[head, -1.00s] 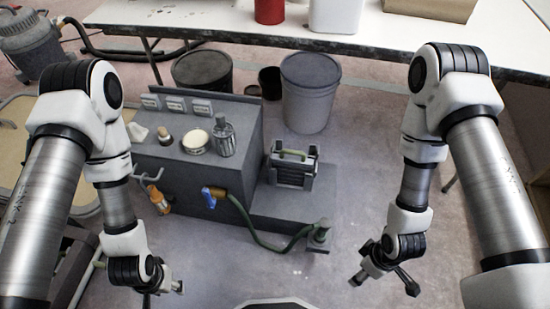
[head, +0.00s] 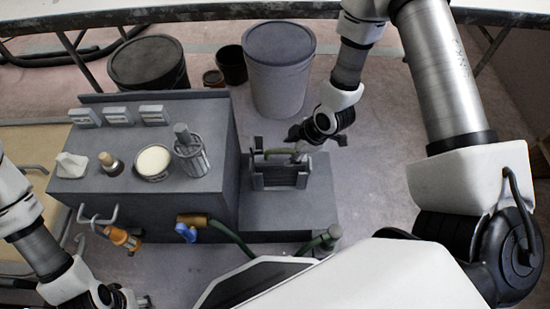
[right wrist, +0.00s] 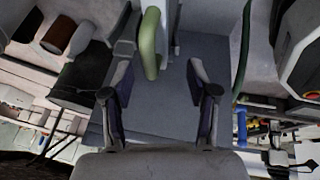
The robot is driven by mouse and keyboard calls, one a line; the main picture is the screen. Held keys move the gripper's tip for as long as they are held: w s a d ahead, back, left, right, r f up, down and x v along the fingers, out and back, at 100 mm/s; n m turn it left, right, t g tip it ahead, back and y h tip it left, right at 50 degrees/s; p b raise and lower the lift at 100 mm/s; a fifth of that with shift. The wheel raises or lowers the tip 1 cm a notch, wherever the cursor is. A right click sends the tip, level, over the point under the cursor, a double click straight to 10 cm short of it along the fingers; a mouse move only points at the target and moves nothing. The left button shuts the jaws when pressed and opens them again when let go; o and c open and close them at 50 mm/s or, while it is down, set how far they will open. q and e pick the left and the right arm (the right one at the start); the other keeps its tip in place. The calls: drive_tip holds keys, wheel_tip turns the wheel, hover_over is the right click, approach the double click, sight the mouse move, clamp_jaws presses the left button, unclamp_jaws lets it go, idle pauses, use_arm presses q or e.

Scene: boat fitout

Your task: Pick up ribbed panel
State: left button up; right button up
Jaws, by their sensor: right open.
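The ribbed panel (head: 280,176) stands upright on the low grey base, with a green handle (head: 272,151) along its top. My right gripper (head: 302,147) is at the top right end of the panel. In the right wrist view, my right gripper (right wrist: 160,78) is open and empty, and the green handle (right wrist: 150,44) shows ahead, between the lines of its two fingers. Most of the panel is hidden in that view. My left gripper (head: 130,300) is at the bottom left edge, partly cut off, and its jaws are unclear.
The grey cabinet (head: 190,215) stands left of the panel, with a jar (head: 153,162), a tool canister (head: 191,152) and switches on top. A green hose (head: 235,240) runs in front to a fitting on the base. Buckets (head: 279,80) stand behind. Floor to the right is partly clear.

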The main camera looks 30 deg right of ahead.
sight(277, 160)
drive_tip(key=b+x, duration=0.1)
drive_tip(key=x, duration=0.1)
drive_tip(key=b+x, duration=0.1)
drive_tip(key=x, duration=0.2)
drive_tip(key=b+x, duration=0.2)
drive_tip(key=shift+w+a+f, duration=0.15)
drive_tip(key=shift+w+a, duration=0.25)
drive_tip(key=shift+w, duration=0.1)
clamp_jaws()
